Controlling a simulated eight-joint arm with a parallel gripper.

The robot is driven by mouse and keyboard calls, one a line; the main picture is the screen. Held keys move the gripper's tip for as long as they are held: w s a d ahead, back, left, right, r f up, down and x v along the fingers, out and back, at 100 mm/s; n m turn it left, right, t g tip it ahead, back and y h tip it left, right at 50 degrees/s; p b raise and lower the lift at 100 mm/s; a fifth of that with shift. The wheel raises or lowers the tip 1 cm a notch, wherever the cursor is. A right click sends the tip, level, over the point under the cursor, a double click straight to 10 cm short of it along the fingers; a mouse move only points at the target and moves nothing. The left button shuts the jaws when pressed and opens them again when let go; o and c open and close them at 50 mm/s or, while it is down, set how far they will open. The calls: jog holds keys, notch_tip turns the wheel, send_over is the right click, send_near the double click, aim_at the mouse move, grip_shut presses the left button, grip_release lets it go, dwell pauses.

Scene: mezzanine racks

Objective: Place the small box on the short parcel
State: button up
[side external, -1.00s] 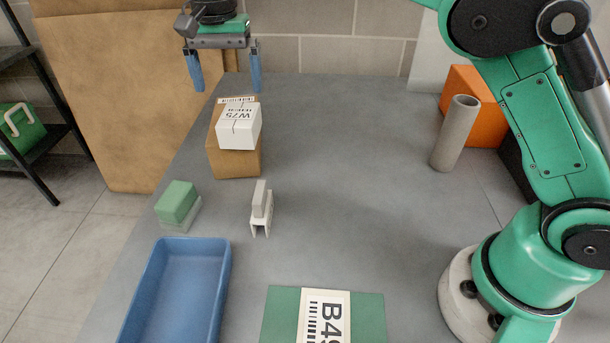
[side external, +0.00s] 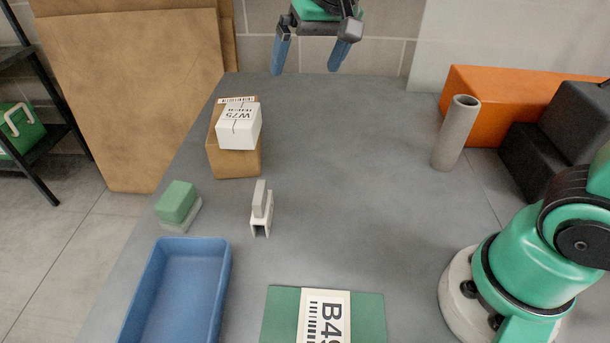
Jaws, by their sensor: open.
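A small white box (side external: 239,130) with a W75 label sits on top of the short brown cardboard parcel (side external: 235,163), toward the back left of the grey table. My gripper (side external: 306,70) is open and empty, with blue fingers pointing down. It is above the back edge of the table, to the right of the box and parcel and apart from both.
A blue tray (side external: 225,280), a green-and-grey block (side external: 177,203), a small white-and-grey clip-like piece (side external: 261,210) and a green B49-labelled parcel (side external: 283,315) occupy the front. A grey tube (side external: 455,135) stands at right, near an orange box (side external: 485,110). The table's middle is clear.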

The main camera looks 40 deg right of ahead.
jog(key=s+d+f+n+t, duration=0.2)
jog(key=s+d+f+n, duration=0.1)
jog(key=s+f, duration=0.4)
jog(key=shift+s+f+t, duration=0.3)
jog(key=shift+s+f, duration=0.1)
jog(key=shift+s, duration=0.15)
